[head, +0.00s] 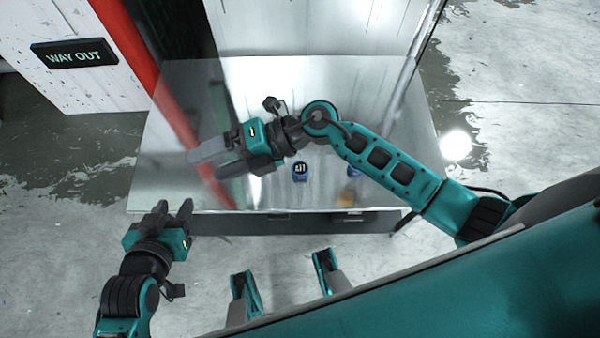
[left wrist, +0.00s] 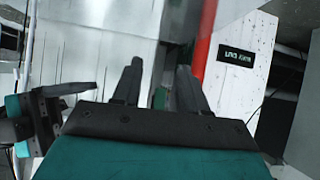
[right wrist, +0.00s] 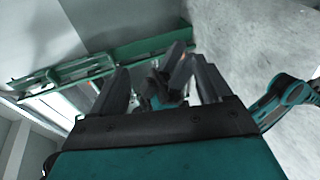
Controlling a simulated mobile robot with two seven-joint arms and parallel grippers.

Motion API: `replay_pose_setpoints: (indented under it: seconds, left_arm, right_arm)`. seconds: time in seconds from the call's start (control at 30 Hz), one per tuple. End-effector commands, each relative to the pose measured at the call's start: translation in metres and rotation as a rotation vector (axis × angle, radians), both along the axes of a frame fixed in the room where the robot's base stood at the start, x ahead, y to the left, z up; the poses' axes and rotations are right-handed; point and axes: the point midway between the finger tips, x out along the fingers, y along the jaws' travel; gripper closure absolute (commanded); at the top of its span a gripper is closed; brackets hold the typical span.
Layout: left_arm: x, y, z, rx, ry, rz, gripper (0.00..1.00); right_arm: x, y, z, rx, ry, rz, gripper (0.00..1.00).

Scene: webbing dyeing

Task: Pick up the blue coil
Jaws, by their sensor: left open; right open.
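The small blue coil (head: 300,171) sits on the grey metal table, with a dark and white patch on top. My right gripper (head: 200,165) reaches across above the table, left of the coil, with its open fingers pointing left. Its fingers (right wrist: 160,75) are apart and empty in the right wrist view. My left gripper (head: 173,209) is open and empty, low at the left near the table's front edge. Its spread fingers (left wrist: 158,78) show in the left wrist view. I cannot make out the coil in either wrist view.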

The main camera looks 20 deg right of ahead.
Motion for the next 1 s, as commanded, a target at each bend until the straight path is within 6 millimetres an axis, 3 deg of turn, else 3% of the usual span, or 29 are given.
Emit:
replay_pose_setpoints:
  seconds: [0.03,0.2,0.33,0.5,0.67,1.0]
  left_arm:
    - [0.000,-0.002,-0.009,-0.003,0.001,-0.004,0.57]
    - [0.001,-0.009,-0.017,-0.013,0.001,-0.015,0.57]
    - [0.004,-0.011,-0.021,-0.016,-0.002,-0.019,0.57]
    - [0.008,-0.011,-0.020,-0.019,-0.010,-0.019,0.57]
    - [0.009,-0.012,-0.023,-0.021,-0.018,-0.020,0.57]
    - [0.007,-0.012,-0.044,-0.020,-0.011,-0.020,0.57]
  right_arm:
    - [0.001,-0.007,-0.027,-0.136,-0.051,0.088,0.22]
    - [0.018,-0.060,-0.093,-0.622,-0.151,0.300,0.22]
    - [0.042,-0.112,-0.116,-0.942,-0.180,0.366,0.22]
    - [0.064,-0.157,-0.119,-1.192,-0.186,0.379,0.22]
    - [0.069,-0.169,-0.132,-1.260,-0.181,0.379,0.22]
    - [0.069,-0.169,-0.189,-1.256,-0.181,0.379,0.22]
